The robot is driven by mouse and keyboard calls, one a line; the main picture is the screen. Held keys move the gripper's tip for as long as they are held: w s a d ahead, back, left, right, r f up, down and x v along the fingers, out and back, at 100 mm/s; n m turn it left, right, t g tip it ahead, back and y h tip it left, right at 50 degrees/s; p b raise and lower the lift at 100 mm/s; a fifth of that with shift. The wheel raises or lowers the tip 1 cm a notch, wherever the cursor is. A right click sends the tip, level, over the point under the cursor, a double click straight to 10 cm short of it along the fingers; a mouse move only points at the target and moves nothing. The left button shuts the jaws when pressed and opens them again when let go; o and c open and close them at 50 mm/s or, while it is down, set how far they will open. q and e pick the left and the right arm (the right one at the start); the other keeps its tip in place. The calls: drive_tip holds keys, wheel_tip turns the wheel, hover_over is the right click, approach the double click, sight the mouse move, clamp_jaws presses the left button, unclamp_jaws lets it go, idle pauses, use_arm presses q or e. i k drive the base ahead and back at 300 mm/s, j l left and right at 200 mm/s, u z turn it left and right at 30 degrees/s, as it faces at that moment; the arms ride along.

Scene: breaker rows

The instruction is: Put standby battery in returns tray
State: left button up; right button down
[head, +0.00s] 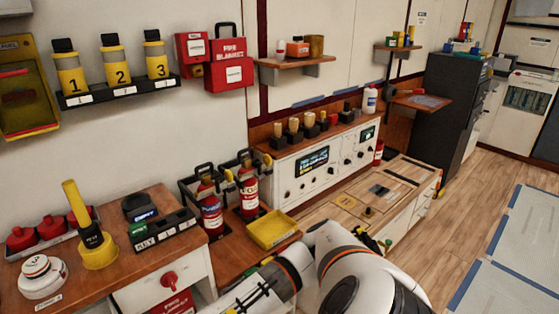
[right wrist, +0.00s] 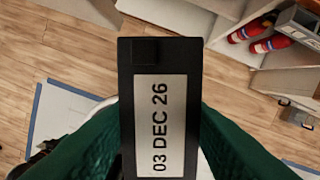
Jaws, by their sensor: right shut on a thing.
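A black block with a white label reading "03 DEC 26" (right wrist: 160,62), which looks like the standby battery, fills the middle of the right wrist view. My right gripper (right wrist: 160,125) is shut on it, with a green finger on each side. The block is held above the floor. A shallow yellow tray (head: 273,230) sits on the low wooden shelf in the head view. It looks empty, and I see no readable label on it. The battery and right fingertips are not clear in the head view. My left gripper is not in view.
Two fire extinguishers (head: 209,212) stand left of the yellow tray. A wooden bench (head: 150,220) at left holds a yellow torch-like item (head: 92,238) and a key rack (head: 163,232). A white control panel (head: 320,160) stands behind. Open floor (head: 470,200) lies to the right.

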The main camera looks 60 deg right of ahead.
sight(271, 232)
drive_tip(key=l, duration=0.5)
drive_tip(key=k+l+u, duration=0.1)
drive_tip(key=l, duration=0.35)
drive_tip(key=l+u, duration=0.1)
drive_tip(key=l, duration=0.4)
drive_tip(key=k+l, duration=0.15)
drive_tip(key=l, duration=0.3)
drive_tip(key=k+l+u, duration=0.1)
drive_tip(key=l, duration=0.35)
drive_tip(key=k+l, duration=0.1)
drive_tip(key=l, duration=0.35)
drive_tip(key=l+u, duration=0.05)
